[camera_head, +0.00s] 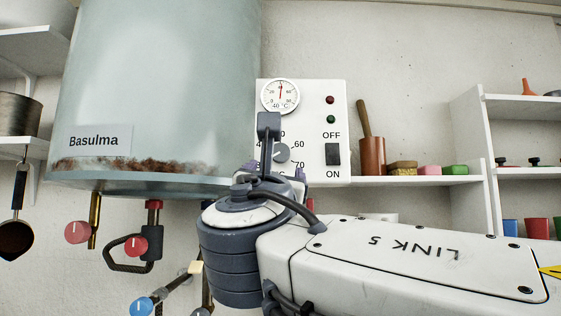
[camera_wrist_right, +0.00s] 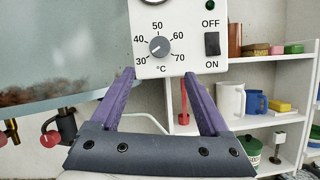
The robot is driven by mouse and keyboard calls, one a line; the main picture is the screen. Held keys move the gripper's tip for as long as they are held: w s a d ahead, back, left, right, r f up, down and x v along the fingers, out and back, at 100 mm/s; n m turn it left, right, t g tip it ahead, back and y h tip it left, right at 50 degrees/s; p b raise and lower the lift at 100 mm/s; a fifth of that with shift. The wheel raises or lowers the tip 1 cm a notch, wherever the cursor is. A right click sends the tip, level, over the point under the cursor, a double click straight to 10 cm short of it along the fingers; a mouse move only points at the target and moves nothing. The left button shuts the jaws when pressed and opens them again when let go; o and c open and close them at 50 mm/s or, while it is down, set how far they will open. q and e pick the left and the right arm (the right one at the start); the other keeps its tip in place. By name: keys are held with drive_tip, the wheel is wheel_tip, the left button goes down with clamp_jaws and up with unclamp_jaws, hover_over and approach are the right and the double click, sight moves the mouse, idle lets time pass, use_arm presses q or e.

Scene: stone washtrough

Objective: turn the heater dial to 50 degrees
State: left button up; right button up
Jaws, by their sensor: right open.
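The heater dial (camera_wrist_right: 159,46) is a grey round knob on a white control box (camera_wrist_right: 190,15), with marks from 30 to 70 °C around it. Its white line seems to point to the lower left, near 30. In the head view the dial (camera_head: 283,153) is partly hidden by my right wrist. My right gripper (camera_wrist_right: 162,82) is open, with purple fingers spread wide below the dial in the wrist view and nothing between them. In the head view the right gripper (camera_head: 275,172) is mostly hidden behind its own wrist. My left gripper is out of view.
A thermometer gauge (camera_head: 280,96) and an ON/OFF switch (camera_head: 333,154) sit on the same box. The large boiler (camera_head: 160,80) stands close on the left, with red-knobbed valves (camera_head: 78,232) below. Shelves (camera_head: 415,181) with cups and soaps are on the right.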

sight(280, 154)
drive_tip(key=p+x, duration=0.2)
drive_tip(key=x, duration=0.2)
drive_tip(key=r+p+x, duration=0.1)
drive_tip(key=p+x, duration=0.1)
drive_tip(key=x, duration=0.3)
drive_tip(key=shift+s, duration=0.15)
drive_tip(key=shift+w+r, duration=0.15)
drive_tip(key=shift+w, duration=0.5)
clamp_jaws()
